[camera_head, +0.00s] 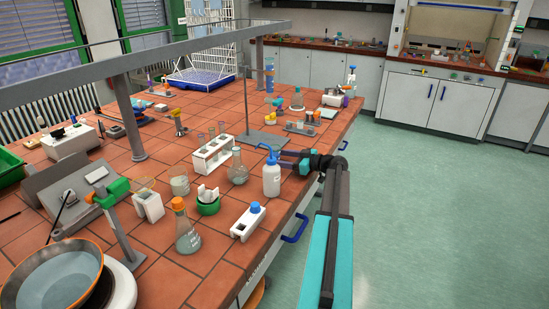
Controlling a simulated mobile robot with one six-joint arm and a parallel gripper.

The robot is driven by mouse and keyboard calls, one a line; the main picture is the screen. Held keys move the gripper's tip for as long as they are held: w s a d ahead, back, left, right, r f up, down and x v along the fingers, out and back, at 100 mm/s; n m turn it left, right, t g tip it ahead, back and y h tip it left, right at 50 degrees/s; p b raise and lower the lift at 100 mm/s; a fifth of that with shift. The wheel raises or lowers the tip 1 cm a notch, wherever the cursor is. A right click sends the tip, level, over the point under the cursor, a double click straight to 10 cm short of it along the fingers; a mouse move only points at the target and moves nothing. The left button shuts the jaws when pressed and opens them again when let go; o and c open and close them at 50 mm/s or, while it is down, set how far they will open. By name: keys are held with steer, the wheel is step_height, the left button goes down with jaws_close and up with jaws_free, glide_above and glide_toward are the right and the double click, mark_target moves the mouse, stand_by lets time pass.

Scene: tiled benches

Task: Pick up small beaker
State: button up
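A small clear glass beaker (180,184) stands upright on the tiled bench, left of the middle, between a white rack and a green holder. It may be the small beaker, but other glassware is too small to tell apart. My arm reaches up from the bottom right and bends left over the bench edge. My gripper (283,160) is at the arm's end, behind and right of a white wash bottle with a blue top, well to the right of the beaker. The bottle partly hides the gripper, and its fingers are too small and dark to tell whether they are open.
The wash bottle (271,177), an Erlenmeyer flask (238,170), a white test-tube rack (213,154) and a green holder (208,204) stand between my gripper and the beaker. An orange-capped flask (187,232) stands in front. A metal shelf frame (130,115) rises behind. Bare tiles lie around the beaker.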

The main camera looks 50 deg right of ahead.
steer(key=shift+c, duration=0.5)
steer(key=c, duration=1.2)
steer(key=shift+r, duration=0.1)
steer(key=shift+r+b, duration=1.15)
steer(key=shift+r, duration=3.85)
steer(key=o, duration=0.5)
steer(key=c, duration=0.6)
steer(key=shift+f, duration=0.1)
